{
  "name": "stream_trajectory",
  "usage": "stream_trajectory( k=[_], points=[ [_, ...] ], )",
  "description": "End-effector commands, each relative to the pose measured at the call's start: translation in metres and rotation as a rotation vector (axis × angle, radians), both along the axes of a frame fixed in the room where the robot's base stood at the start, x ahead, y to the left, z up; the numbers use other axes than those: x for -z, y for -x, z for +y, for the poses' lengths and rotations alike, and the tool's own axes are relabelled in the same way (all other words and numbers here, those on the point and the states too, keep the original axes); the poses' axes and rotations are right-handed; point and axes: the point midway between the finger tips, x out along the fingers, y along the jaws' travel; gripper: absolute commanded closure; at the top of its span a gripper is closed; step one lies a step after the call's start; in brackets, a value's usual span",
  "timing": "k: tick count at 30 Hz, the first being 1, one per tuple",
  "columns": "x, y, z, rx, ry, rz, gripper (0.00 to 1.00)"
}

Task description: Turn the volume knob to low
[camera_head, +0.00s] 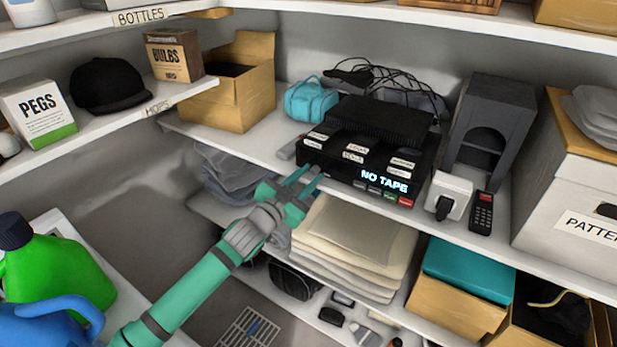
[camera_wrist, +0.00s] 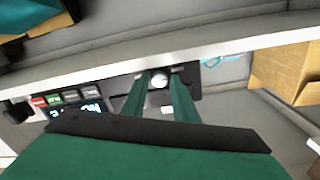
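The black device (camera_head: 345,157) with a lit "NO TAPE" display (camera_head: 384,181) stands on the middle shelf. In the wrist view a small round silver-white knob (camera_wrist: 159,80) shows on its dark front panel, at the end away from the coloured buttons. In the head view the knob is hidden behind my gripper (camera_head: 311,173). My gripper is open, with its two green fingers pointing at the panel. In the wrist view the knob appears between the fingertips of my gripper (camera_wrist: 159,76), with a gap on each side. I cannot tell whether the fingers touch it or where it points.
Folded cream cloths (camera_head: 350,240) lie on the shelf below. A white plug adapter (camera_head: 449,193) and a dark remote (camera_head: 481,213) are right of the device. A teal bag (camera_head: 311,100) and an open cardboard box (camera_head: 232,100) stand behind left. The shelf edge runs close to my fingers.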

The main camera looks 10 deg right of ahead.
Motion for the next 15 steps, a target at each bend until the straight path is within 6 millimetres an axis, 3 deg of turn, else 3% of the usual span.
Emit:
stream_trajectory(
  k=[1,4,10,15],
  points=[
    [0.0000,0.0001,0.0001,0.000,0.000,0.000,0.79],
    [-0.0001,0.0002,0.0001,0.000,0.000,0.000,1.00],
    [0.0003,0.0005,-0.0002,0.000,0.028,0.027,1.00],
    [0.0004,0.0006,-0.0003,0.000,0.171,0.171,1.00]
  ],
)
